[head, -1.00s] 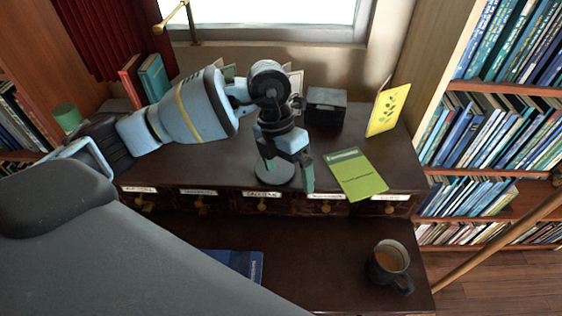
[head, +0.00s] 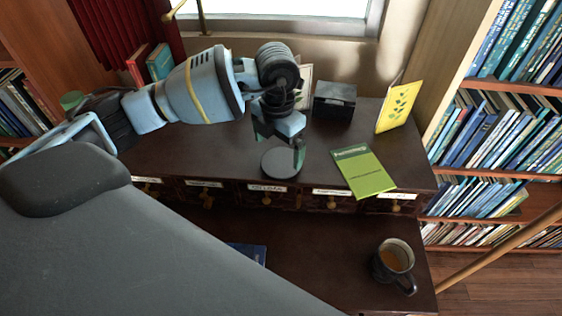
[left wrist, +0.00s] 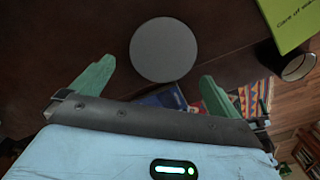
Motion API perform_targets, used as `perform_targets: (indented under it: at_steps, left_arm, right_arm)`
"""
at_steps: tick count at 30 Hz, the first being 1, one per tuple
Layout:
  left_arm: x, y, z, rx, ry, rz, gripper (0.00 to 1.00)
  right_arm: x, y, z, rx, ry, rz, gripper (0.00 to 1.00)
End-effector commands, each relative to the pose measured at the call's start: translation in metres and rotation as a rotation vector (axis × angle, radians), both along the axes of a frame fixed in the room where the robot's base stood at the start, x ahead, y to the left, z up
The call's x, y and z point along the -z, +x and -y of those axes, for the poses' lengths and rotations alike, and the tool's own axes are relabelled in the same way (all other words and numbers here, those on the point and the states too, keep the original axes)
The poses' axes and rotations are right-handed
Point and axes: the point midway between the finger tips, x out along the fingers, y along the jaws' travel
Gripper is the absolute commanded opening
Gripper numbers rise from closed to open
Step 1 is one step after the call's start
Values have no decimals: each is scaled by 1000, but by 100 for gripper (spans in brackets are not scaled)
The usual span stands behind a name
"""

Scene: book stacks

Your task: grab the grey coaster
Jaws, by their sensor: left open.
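The grey coaster (head: 280,166) is a flat round disc lying on the dark wooden top of the drawer cabinet, near its front edge. In the left wrist view the coaster (left wrist: 163,50) shows whole, just ahead of the green fingertips and roughly between their lines. My left gripper (head: 284,146) points down above the coaster's back part in the head view. Its jaws are apart and empty, as the left wrist view (left wrist: 157,73) shows. One finger is mostly hidden in the head view. My right gripper is in neither view.
A green booklet (head: 362,172) lies right of the coaster. A yellow card (head: 398,107) and a black box (head: 334,101) stand behind. A mug (head: 393,262) and a blue book (head: 248,253) are on the lower surface. Labelled drawers (head: 267,194) run below the top.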

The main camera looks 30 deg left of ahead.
Motion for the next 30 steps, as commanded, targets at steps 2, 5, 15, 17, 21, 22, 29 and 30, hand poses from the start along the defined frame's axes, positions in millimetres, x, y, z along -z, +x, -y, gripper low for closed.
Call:
perform_targets:
  at_steps: [2,5,15,17,21,22,29,30]
  left_arm:
    - [12,0,2,0,0,-4,100]
    - [26,1,4,0,0,-3,100]
    - [44,2,3,1,-1,0,100]
    - [44,2,3,1,-1,-1,100]
    - [44,2,3,1,-1,-1,86]
    - [44,2,3,1,-1,-1,82]
    - [43,2,3,1,-1,0,63]
    - [43,2,3,1,-1,0,63]
  right_arm:
    - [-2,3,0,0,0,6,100]
    - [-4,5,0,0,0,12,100]
    - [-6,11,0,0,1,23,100]
    - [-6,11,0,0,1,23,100]
    - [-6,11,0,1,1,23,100]
    - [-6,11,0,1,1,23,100]
    - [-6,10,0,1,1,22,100]
    - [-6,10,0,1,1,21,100]
